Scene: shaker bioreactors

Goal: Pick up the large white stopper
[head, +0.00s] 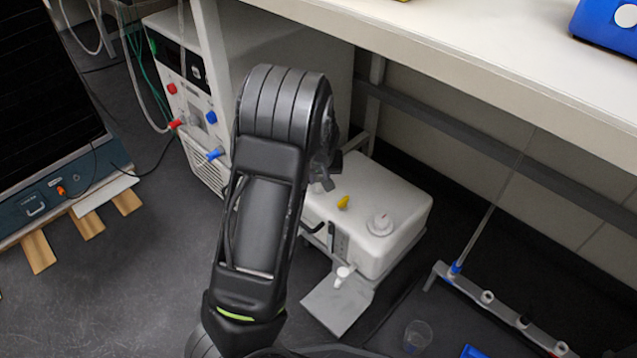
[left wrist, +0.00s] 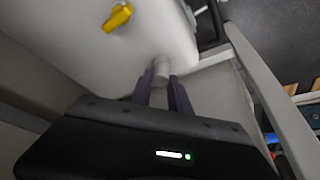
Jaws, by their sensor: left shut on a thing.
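My left gripper (left wrist: 162,84) shows in the left wrist view with its two dark fingers closed on a pale white, round-ended piece, which looks like the white stopper (left wrist: 160,67). The stopper appears in front of the rim of a white tank (left wrist: 75,30); I cannot tell whether it touches the tank. In the head view my left arm reaches up and over, and hides most of the gripper and the stopper. The white tank (head: 405,200) stands on the floor under the bench, with a round white cap (head: 380,223) on top. My right gripper is not in view.
A yellow piece (head: 343,202) lies on the tank top. The white bench top (head: 470,50) overhangs the tank. A cabinet with coloured connectors (head: 190,100) stands left of my arm. A clear cup (head: 417,335) and a grey rail (head: 505,312) are at the lower right.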

